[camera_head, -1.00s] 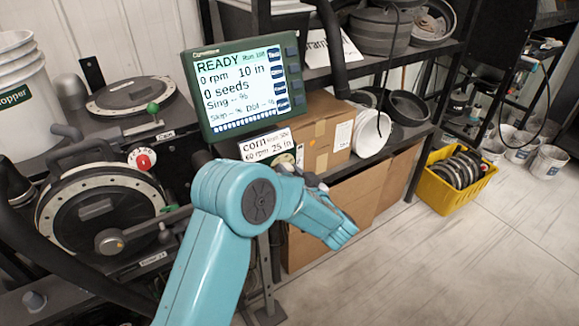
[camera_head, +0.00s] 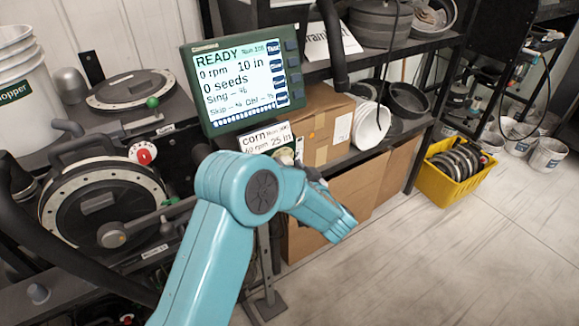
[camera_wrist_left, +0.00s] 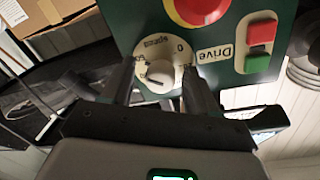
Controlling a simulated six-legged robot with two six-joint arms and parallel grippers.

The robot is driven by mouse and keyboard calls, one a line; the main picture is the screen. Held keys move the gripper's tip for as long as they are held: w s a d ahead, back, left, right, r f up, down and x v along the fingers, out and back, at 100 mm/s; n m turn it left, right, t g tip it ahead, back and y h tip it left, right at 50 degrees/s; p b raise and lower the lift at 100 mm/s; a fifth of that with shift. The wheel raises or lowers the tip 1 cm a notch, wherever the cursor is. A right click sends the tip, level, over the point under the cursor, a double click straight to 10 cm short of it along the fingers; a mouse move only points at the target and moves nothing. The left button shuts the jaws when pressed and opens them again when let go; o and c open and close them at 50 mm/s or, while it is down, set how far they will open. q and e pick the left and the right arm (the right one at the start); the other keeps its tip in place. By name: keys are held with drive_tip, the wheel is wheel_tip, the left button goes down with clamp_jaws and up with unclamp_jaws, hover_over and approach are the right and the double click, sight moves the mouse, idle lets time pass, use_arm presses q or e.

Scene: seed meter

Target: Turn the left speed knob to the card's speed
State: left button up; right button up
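The left speed knob (camera_wrist_left: 160,72) is a cream dial with a dark pointer line, upside down in the left wrist view, beside the printed word "speed". The open fingers of my left gripper (camera_wrist_left: 164,92) stand on either side of it; I cannot tell whether they touch it. In the head view the teal left arm reaches toward the panel area, and its own links hide most of the knob's panel. The monitor (camera_head: 240,85) reads READY, 0 rpm, 10 in and 0 seeds. My right gripper is not in view.
Next to the knob are a red round button (camera_wrist_left: 200,8), a red switch (camera_wrist_left: 261,30) and a green switch (camera_wrist_left: 257,64) labelled "Drive". Seed meters (camera_head: 105,205) stand at left. A cardboard box (camera_head: 325,130) and a yellow crate (camera_head: 445,190) lie right.

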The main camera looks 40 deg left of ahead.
use_arm(q)
drive_tip(key=b+v, duration=0.3)
drive_tip(key=v, duration=1.3)
drive_tip(key=shift+b, duration=0.3)
drive_tip(key=shift+d+f, duration=0.1)
drive_tip(key=shift+d, duration=0.05)
